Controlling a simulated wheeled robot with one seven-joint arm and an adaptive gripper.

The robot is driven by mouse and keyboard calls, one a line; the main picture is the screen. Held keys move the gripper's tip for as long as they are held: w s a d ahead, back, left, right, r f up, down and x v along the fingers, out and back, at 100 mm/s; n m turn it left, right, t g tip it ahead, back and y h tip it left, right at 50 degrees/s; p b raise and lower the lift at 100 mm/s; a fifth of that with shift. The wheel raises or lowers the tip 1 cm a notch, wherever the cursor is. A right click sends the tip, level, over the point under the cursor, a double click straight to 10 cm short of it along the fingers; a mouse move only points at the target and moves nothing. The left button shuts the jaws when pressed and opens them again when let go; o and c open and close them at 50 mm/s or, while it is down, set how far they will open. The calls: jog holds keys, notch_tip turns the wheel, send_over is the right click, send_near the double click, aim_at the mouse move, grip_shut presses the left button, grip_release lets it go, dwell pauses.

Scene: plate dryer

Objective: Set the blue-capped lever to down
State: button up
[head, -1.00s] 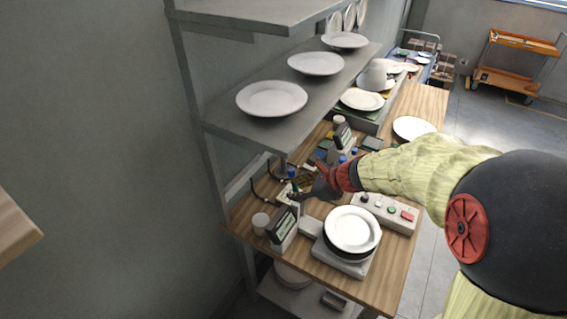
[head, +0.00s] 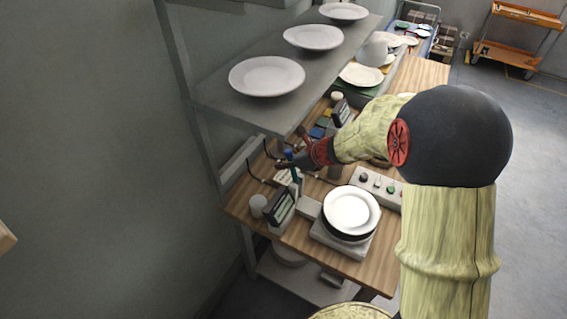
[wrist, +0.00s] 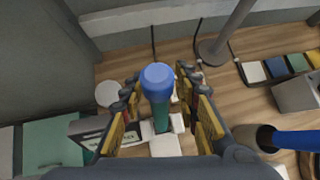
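The blue-capped lever (wrist: 157,82) stands in the middle of the wrist view, with a teal shaft (wrist: 161,118) below its cap. The cap points toward the wrist camera; I cannot tell the lever's set position. My gripper (wrist: 161,94) is open, with one finger on each side of the lever and a visible gap to each. In the head view my gripper (head: 290,160) is over the back of the bench, close to the teal shaft (head: 296,176).
Plates (head: 351,208) sit on a scale to the right. A shelf (head: 225,112) overhangs behind. Another blue handle (wrist: 298,139) lies right in the wrist view.

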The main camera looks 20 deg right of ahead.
jog(key=shift+x, duration=0.75)
jog(key=shift+a, duration=0.1)
jog(key=c, duration=0.3)
grip_shut()
